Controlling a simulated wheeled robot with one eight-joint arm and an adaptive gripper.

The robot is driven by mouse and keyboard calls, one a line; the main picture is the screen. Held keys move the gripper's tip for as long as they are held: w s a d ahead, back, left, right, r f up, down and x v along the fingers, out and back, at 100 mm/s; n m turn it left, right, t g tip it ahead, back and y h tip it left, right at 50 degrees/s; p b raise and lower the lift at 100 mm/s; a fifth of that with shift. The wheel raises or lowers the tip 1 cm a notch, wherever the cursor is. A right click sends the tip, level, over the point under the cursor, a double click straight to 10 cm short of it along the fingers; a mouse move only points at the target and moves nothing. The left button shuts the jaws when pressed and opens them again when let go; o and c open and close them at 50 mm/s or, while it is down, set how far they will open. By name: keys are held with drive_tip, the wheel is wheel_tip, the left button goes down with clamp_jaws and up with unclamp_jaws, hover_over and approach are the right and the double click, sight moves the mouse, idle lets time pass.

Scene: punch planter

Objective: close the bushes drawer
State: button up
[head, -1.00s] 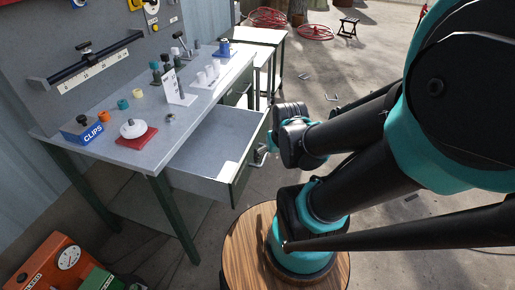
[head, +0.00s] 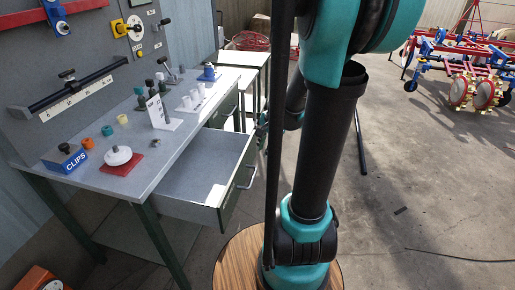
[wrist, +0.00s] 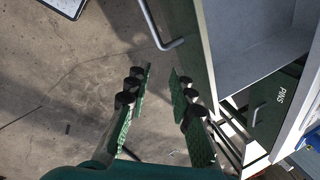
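An open grey drawer (head: 205,165) with a dark green front sticks out of the workbench in the head view. Its metal handle (head: 247,177) faces right. No bushes label is readable on it. In the wrist view, an open drawer's green front (wrist: 191,45) and bar handle (wrist: 163,28) are at the top. My gripper (wrist: 161,71) is open and empty, its two green fingers with black knobs a little apart. It is below the handle in the picture and appears apart from the drawer.
A drawer front labelled PINS (wrist: 275,110) shows at right in the wrist view. The workbench top (head: 190,125) carries clips, cups and a card stand. A wooden round top (head: 238,262) lies near my arm's base.

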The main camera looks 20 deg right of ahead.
drive_tip(key=w+d+m, duration=0.2)
drive_tip(key=w+m, duration=0.1)
drive_tip(key=w+d+m+y, duration=0.1)
drive_tip(key=w+d+m, duration=0.2)
drive_tip(key=m, duration=0.1)
drive_tip(key=w+d+m+y, duration=0.1)
drive_tip(key=w+d+m, duration=0.2)
drive_tip(key=w, duration=0.1)
drive_tip(key=shift+f+m, duration=0.4)
clamp_jaws()
drive_tip(key=w+a+f, duration=0.3)
drive_tip(key=a+f, duration=0.3)
drive_tip(key=f, duration=0.3)
drive_tip(key=shift+w+a+f, duration=0.15)
drive_tip(key=shift+w+a, duration=0.1)
drive_tip(key=shift+w, duration=0.15)
drive_tip(key=w+a, duration=0.4)
drive_tip(key=a, duration=0.3)
drive_tip(key=w+a, duration=0.4)
drive_tip(key=a, duration=0.3)
drive_tip(key=w+a, duration=0.4)
drive_tip(key=a, duration=0.4)
drive_tip(key=shift+w, duration=0.4)
drive_tip(key=shift+a, duration=0.1)
